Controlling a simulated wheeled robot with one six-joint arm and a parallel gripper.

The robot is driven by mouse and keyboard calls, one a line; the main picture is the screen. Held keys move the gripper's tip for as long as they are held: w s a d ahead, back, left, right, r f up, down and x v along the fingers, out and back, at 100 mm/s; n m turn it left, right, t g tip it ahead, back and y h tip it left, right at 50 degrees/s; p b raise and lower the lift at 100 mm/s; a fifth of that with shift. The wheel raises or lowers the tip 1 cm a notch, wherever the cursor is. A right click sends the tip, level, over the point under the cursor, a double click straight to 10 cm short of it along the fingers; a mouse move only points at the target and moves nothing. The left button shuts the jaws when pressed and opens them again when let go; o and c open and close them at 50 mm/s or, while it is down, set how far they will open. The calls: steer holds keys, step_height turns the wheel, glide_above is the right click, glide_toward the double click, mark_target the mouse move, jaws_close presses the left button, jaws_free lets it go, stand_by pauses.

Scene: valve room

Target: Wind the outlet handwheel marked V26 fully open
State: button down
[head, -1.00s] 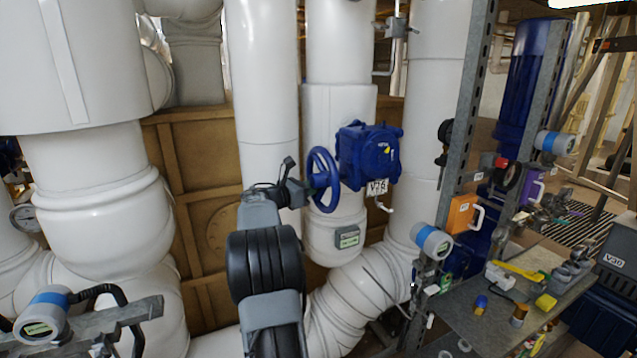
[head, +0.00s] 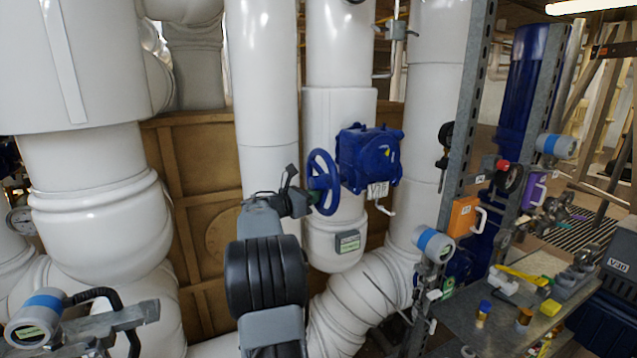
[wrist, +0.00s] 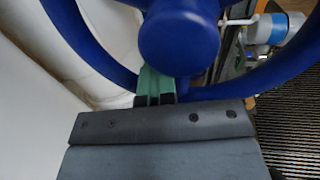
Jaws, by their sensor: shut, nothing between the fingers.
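The blue handwheel (head: 322,182) stands edge-on at the left of a blue gearbox (head: 368,157) on a white pipe. A white tag (head: 378,190) hangs under the gearbox; its small lettering is hard to read, perhaps V26. My gripper (head: 305,201) is at the wheel's left side, by its lower half. In the wrist view the wheel's round hub (wrist: 178,40) and rim fill the top. My gripper's green fingers (wrist: 155,84) are shut together and empty, just below the hub and inside the rim. Whether they touch a spoke is hidden.
White pipes (head: 268,80) stand close behind and beside the wheel. A grey post (head: 465,120) with an orange box (head: 462,216) rises on the right. A cluttered bench (head: 455,330) stands at the lower right. A gauge on a bracket (head: 38,315) is at the lower left.

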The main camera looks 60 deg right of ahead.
mark_target(320, 211)
steer(key=shift+s+a+f+b, duration=0.35)
steer(key=shift+s+b, duration=0.1)
steer(key=shift+s, duration=0.05)
steer(key=shift+a+r, duration=0.1)
steer(key=shift+s, duration=0.15)
steer(key=shift+s+a+b, duration=0.4)
steer(key=shift+s+a, duration=0.05)
steer(key=shift+s, duration=0.15)
steer(key=shift+s+a+r, duration=0.1)
steer(key=shift+s, duration=0.05)
steer(key=shift+s+a+r, duration=0.3)
steer(key=shift+s+a, duration=0.15)
steer(key=shift+s, duration=0.15)
